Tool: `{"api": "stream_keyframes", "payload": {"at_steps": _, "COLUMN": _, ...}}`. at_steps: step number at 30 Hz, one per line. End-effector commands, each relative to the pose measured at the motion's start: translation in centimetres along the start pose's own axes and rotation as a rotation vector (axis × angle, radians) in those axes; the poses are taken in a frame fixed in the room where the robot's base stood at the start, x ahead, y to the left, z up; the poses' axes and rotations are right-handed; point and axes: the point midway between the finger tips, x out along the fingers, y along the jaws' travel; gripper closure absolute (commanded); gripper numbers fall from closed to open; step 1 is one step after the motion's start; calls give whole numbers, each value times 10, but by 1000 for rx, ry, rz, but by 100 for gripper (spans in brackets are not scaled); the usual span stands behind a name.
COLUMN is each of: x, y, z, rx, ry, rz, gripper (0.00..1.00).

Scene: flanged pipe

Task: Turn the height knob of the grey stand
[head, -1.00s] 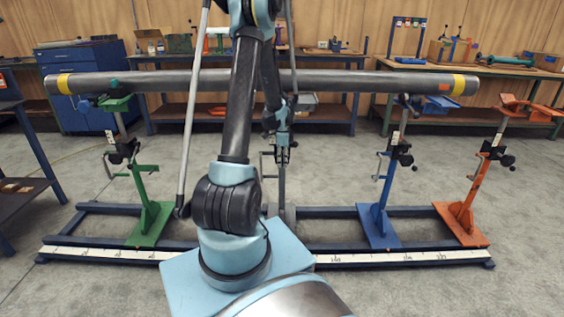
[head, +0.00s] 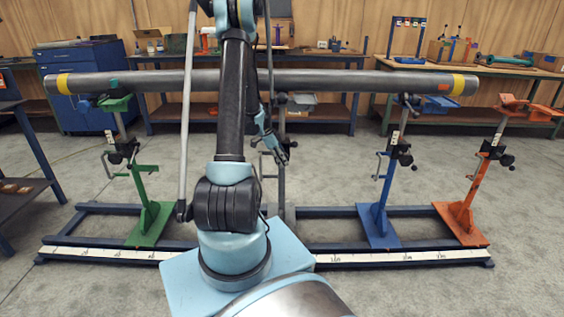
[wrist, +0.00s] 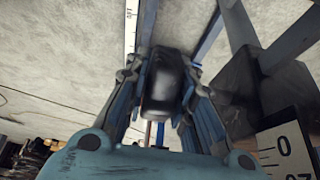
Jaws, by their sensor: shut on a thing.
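The grey stand (head: 281,195) is in the middle of the head view, partly hidden behind my arm and gripper. Its dark knob (wrist: 160,88) shows up close in the wrist view, between my fingers. My gripper (head: 284,155) is at the stand's post, below the pipe, and tilts down to the right in the head view. In the wrist view its fingers lie on both sides of the knob and are shut on it. The knob itself is hidden by the gripper in the head view.
The long grey pipe (head: 330,80) spans above. A green stand (head: 146,195), a blue stand (head: 381,200) and an orange stand (head: 468,195) stand on the dark rail frame (head: 340,212). A number plate (wrist: 283,150) is close right of my gripper. Floor between the stands is clear.

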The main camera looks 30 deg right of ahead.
Motion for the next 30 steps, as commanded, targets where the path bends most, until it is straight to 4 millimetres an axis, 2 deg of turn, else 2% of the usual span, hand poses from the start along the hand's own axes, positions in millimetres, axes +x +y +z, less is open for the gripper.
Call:
{"api": "stream_keyframes", "payload": {"at_steps": 9, "x": 0, "y": 2, "z": 1, "rx": -1, "ry": 92, "rz": 4, "gripper": 100}}
{"api": "stream_keyframes", "payload": {"at_steps": 22, "x": 0, "y": 3, "z": 1, "rx": 0, "ry": 100, "rz": 5, "gripper": 100}}
{"api": "stream_keyframes", "payload": {"at_steps": 23, "x": 0, "y": 3, "z": 1, "rx": 0, "ry": 100, "rz": 5, "gripper": 70}}
{"api": "stream_keyframes", "payload": {"at_steps": 24, "x": 0, "y": 3, "z": 1, "rx": 0, "ry": 100, "rz": 5, "gripper": 61}}
{"api": "stream_keyframes", "payload": {"at_steps": 25, "x": 0, "y": 2, "z": 1, "rx": 0, "ry": 100, "rz": 4, "gripper": 57}}
{"api": "stream_keyframes", "payload": {"at_steps": 30, "x": 0, "y": 2, "z": 0, "rx": 0, "ry": 101, "rz": 3, "gripper": 57}}
